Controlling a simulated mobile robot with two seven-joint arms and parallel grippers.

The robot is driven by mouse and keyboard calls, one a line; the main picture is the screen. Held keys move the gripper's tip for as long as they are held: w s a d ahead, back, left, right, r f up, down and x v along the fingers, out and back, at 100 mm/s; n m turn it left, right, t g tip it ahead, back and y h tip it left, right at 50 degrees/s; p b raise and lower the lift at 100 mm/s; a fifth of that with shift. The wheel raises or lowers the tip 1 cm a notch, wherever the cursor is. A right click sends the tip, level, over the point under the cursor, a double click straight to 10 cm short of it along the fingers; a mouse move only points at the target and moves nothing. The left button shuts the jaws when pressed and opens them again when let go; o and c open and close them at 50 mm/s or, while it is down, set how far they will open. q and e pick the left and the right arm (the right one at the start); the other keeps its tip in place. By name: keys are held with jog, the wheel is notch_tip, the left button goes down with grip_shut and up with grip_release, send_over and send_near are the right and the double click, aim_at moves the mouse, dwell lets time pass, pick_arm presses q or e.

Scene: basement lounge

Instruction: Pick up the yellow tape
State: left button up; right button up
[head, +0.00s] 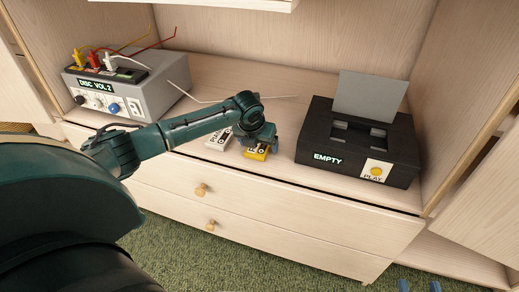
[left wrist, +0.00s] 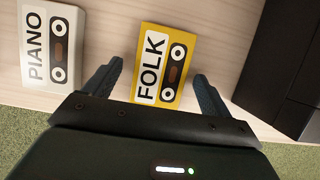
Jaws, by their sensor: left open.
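The yellow tape, labelled FOLK, lies flat near the front edge of the wooden shelf; in the left wrist view the yellow tape (left wrist: 177,48) sits between the two fingers. In the head view the yellow tape (head: 257,154) is partly hidden by my left gripper (head: 262,146), which is right over it. In the left wrist view my left gripper (left wrist: 157,88) is open, one finger on each side of the tape, with gaps visible. I cannot tell whether the fingers touch the shelf. At the head view's bottom right edge, small blue tips (head: 420,286) may be my right gripper; its state is unclear.
A white PIANO tape (head: 219,138) lies left of the yellow one. A black player (head: 345,165) marked EMPTY stands to the right. A grey DISC VOL 2 box (head: 145,88) with cables stands left. Drawers with knobs (head: 201,189) are below the shelf (head: 225,80).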

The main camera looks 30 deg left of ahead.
pick_arm(q)
jog(key=shift+c, duration=0.2)
jog(key=c, duration=1.1)
